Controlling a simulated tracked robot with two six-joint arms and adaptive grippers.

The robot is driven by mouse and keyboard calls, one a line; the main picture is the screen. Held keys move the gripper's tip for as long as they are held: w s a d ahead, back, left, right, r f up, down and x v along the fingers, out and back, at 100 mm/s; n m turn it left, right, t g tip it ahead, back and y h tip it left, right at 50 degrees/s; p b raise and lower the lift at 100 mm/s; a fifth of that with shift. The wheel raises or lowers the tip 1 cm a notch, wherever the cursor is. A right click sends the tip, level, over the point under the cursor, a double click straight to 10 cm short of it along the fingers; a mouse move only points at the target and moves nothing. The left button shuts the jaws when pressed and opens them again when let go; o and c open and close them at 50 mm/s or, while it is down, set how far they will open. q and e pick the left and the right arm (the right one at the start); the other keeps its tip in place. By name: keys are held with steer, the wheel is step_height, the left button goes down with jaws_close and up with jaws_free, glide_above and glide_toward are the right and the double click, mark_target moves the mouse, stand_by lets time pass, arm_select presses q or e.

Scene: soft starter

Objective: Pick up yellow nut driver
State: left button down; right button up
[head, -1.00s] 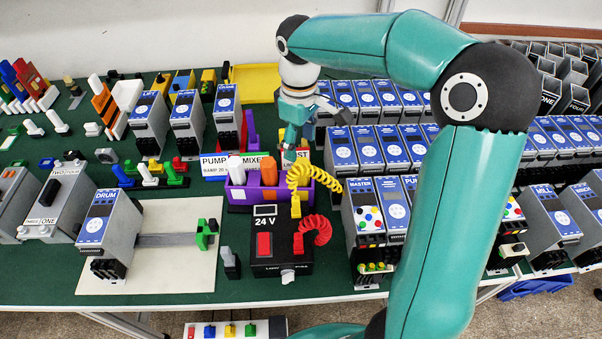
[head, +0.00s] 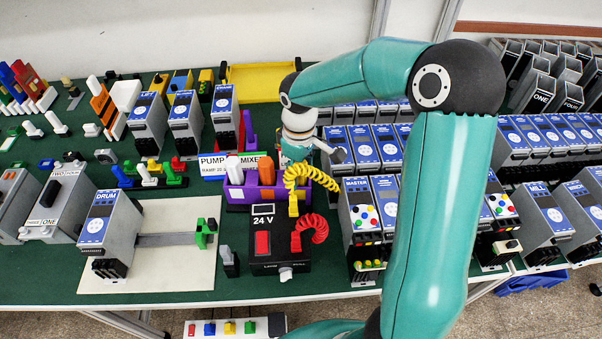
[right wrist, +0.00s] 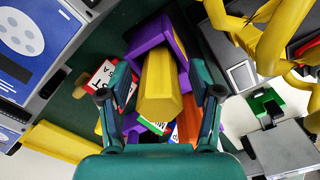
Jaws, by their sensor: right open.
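The yellow nut driver shows in the right wrist view as a thick yellow faceted handle (right wrist: 160,88), standing in the purple holder (right wrist: 150,38). In the head view the purple holder (head: 236,194) stands behind the black 24 V box, with a white and an orange handle showing; the yellow handle cannot be made out there. My right gripper (head: 300,158) is over the right end of the holder. In the right wrist view its open fingers (right wrist: 160,72) lie on either side of the yellow handle, with gaps between. My left gripper is out of view.
The 24 V box (head: 280,252) with a yellow coiled cord (head: 312,176) and a red one (head: 318,228) is close in front of the gripper. Rows of grey-blue drive units (head: 365,150) crowd the right. A cream board (head: 160,270) lies front left.

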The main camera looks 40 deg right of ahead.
jaws_close()
steer(key=shift+r, duration=0.15)
step_height(320, 180, up, 20)
stand_by(0.8)
steer(key=c, duration=0.7)
jaws_free()
jaws_close()
